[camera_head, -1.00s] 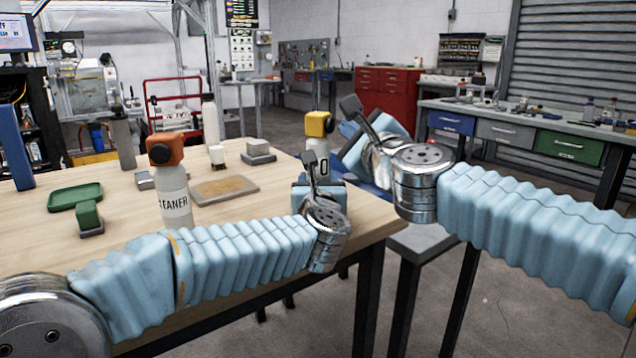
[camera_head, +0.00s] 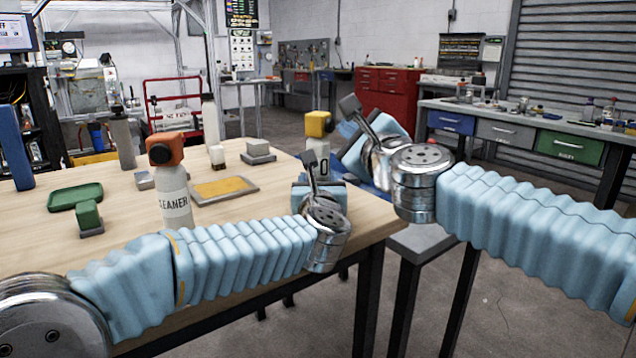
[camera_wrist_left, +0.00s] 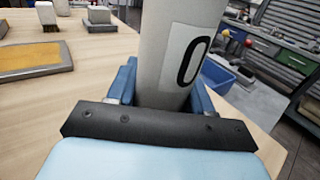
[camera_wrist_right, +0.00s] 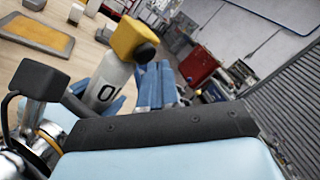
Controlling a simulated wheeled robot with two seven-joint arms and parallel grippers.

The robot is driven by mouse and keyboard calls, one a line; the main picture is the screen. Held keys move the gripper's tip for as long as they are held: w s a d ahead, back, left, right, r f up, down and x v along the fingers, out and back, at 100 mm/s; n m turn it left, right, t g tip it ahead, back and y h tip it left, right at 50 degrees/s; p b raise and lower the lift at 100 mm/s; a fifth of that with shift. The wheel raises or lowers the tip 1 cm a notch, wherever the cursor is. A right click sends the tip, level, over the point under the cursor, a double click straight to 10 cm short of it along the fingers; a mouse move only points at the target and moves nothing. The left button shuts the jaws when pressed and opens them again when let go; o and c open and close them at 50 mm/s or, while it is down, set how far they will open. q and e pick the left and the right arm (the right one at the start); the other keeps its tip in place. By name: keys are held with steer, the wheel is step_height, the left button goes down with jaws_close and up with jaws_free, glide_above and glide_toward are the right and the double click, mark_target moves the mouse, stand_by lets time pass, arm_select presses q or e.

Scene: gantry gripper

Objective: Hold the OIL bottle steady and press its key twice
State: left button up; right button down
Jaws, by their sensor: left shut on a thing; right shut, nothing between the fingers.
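The OIL bottle is pale with a yellow head (camera_head: 319,124), and stands upright near the table's right end. Its label shows a dark O in the left wrist view (camera_wrist_left: 192,55). My left gripper (camera_wrist_left: 160,92) is shut around the bottle's body, one blue finger on each side. My right gripper (camera_head: 347,130) is shut and empty, close to the right of the yellow head. In the right wrist view the head has a dark round part (camera_wrist_right: 145,53) facing the blue right fingers (camera_wrist_right: 157,75). I cannot tell whether they touch it.
A CLEANER bottle (camera_head: 173,195) with an orange head stands left of the OIL bottle. A yellow-topped pad (camera_head: 222,188), small blocks (camera_head: 257,150) and a green tray (camera_head: 75,197) lie on the table. A workbench (camera_head: 500,107) stands behind my right arm.

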steer(key=s+d, duration=0.2)
steer(key=d, duration=0.3)
steer(key=shift+s+d, duration=0.25)
steer(key=shift+s, duration=0.05)
stand_by(1.4)
arm_select(q)
steer(key=o, duration=1.3)
steer(key=shift+o, duration=0.2)
